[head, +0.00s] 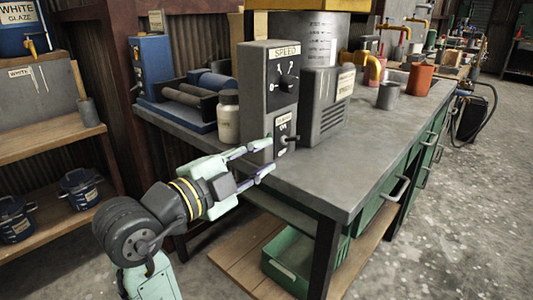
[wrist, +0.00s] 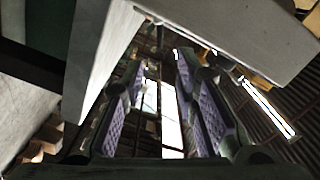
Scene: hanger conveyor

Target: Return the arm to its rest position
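My arm reaches in from the lower left in the head view. My gripper (head: 268,157) is open and empty, with its two fingers apart. It is at the front of the grey control box (head: 267,110), close to the small toggle switch (head: 288,138) on its lower panel. Whether a fingertip touches the box, I cannot tell. In the wrist view my gripper (wrist: 162,75) shows two purple-padded fingers with a gap between them and nothing held. The speed dial (head: 288,83) is above the switch.
The box stands on a grey-topped workbench (head: 370,140) beside a white jar (head: 229,117). A grey cup (head: 388,95) and an orange pot (head: 419,80) stand farther back. A green crate (head: 290,262) sits on the lower shelf. A wooden shelf (head: 45,135) is at left. Open floor (head: 470,220) lies right.

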